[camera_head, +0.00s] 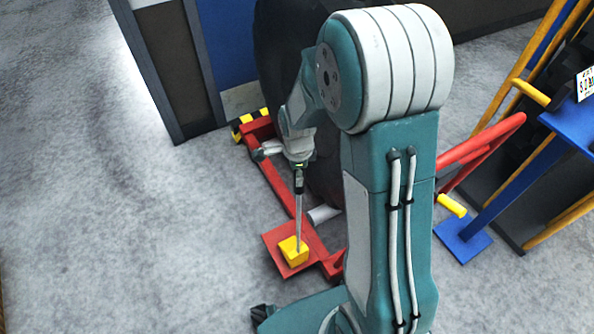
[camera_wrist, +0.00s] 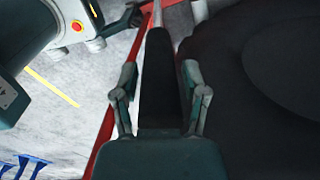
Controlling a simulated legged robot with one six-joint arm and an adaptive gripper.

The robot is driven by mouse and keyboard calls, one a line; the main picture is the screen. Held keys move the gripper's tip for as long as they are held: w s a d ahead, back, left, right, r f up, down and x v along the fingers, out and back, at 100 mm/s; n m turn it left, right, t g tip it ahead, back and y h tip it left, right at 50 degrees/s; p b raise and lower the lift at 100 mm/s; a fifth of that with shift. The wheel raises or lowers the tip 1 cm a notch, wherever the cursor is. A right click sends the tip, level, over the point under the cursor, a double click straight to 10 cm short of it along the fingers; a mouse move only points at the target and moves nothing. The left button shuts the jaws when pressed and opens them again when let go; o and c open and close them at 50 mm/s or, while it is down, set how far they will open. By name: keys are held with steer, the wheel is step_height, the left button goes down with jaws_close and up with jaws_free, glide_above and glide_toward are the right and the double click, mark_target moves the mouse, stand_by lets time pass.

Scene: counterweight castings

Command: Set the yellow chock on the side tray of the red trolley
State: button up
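The yellow chock (camera_head: 293,251) rests on the red side tray (camera_head: 274,239), near its middle. A thin grey rod (camera_head: 299,208) rises upright from the chock to my gripper (camera_head: 298,162). The tray belongs to the red trolley (camera_head: 276,180). In the wrist view, the two fingers of my gripper (camera_wrist: 160,75) stand apart on either side of a dark bar (camera_wrist: 160,85), with a pale rod beyond it. I cannot tell whether the fingers touch the bar. The chock is not clear in the wrist view.
A large dark round casting (camera_head: 290,110) stands beside my arm, also filling the right of the wrist view (camera_wrist: 260,90). A blue trolley (camera_head: 515,185) with yellow grips is at right. A dark-framed blue panel (camera_head: 228,45) stands behind. The floor at left is clear.

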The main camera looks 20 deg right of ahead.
steer(key=shift+r, duration=0.1)
stand_by(0.3)
step_height(320, 180, up, 11)
steer(key=shift+s+r, duration=0.25)
steer(key=shift+r, duration=0.5)
steer(key=s+r+n+t, duration=0.2)
steer(key=s+r+n, duration=0.3)
steer(key=s+n, duration=0.4)
steer(key=s+r+n+t, duration=0.3)
steer(key=s+r+n, duration=0.3)
steer(key=s+n, duration=0.2)
steer(key=shift+s+a+r+n, duration=0.25)
steer(key=shift+s+n, duration=0.15)
steer(key=shift+n, duration=0.8)
steer(key=shift+d, duration=0.1)
